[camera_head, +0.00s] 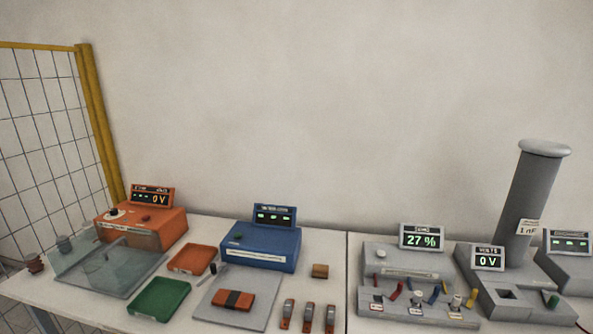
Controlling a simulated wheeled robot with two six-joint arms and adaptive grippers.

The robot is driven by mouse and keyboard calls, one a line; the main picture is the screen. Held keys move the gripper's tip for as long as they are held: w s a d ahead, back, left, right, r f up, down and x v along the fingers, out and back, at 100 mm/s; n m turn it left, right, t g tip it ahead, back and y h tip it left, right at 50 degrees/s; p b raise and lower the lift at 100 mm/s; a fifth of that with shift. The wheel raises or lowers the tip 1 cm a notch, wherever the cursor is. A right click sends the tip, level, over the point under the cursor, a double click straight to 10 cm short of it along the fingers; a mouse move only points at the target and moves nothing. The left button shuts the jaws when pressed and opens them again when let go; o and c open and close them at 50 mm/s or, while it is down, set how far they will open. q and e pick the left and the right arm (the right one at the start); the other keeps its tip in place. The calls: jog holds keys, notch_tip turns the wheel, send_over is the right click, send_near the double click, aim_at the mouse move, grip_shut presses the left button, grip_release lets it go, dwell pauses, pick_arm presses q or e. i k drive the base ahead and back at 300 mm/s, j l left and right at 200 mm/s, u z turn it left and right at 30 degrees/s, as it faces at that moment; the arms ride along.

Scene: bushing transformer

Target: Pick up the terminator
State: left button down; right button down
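Neither of my grippers shows in the head view. I cannot tell for certain which thing is the terminator. Small loose candidates stand on the tables: a brown block (320,271) behind several orange-and-grey pieces (308,317) at the front middle, and a small green-topped piece (552,302) at the right. An orange block with a dark band (233,299) lies on a grey plate (262,317).
An orange device (150,222) reading 0 V stands behind a clear-walled box (130,262). A green tray (158,297), an orange tray (192,259) and a blue device (262,247) are nearby. Right are a 27 % console (405,262) and a tall grey column (533,195). A yellow-framed fence (95,120) stands left.

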aim_at(418, 295)
jog(key=z, duration=1.25)
